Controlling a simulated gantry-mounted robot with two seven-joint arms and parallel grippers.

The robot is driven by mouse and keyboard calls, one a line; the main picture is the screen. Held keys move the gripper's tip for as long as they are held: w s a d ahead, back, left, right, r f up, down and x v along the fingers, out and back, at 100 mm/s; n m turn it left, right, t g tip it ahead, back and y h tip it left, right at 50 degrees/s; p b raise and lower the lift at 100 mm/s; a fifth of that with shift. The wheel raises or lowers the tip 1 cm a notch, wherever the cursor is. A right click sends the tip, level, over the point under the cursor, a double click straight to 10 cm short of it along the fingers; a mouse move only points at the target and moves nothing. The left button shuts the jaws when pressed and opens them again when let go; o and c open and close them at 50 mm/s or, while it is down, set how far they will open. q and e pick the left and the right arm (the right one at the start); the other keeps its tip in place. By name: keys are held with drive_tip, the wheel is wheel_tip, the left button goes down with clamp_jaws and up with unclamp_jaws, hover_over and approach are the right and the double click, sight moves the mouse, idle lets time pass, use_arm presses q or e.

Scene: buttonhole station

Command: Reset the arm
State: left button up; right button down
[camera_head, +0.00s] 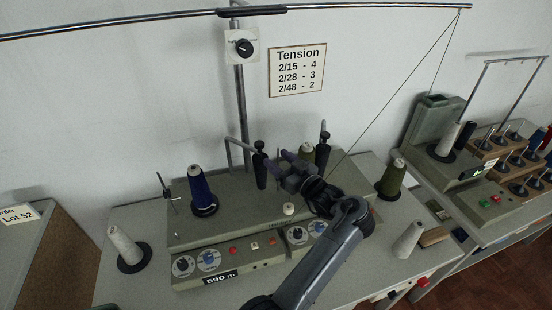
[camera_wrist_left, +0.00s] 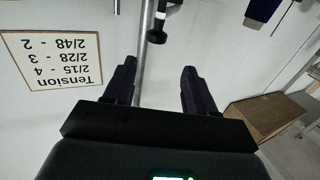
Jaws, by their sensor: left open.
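My left gripper (camera_head: 279,162) is over the grey winding machine (camera_head: 225,218), near its middle, with my arm coming up from below. In the left wrist view its two dark fingers (camera_wrist_left: 160,78) stand apart with nothing between them; a metal pole and white wall show behind. The gripper hides part of the machine top and is close in the picture to a black post (camera_head: 260,168) and a green cone (camera_head: 306,153); I cannot tell the gap. My right gripper is not in view.
A blue cone (camera_head: 200,190) stands on the machine's left part. White cones (camera_head: 124,245) (camera_head: 409,238) stand on the table either side, and a green cone (camera_head: 391,178) at right. A thread runs down from the overhead bar (camera_head: 150,20). A tension sign (camera_head: 297,70) hangs behind.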

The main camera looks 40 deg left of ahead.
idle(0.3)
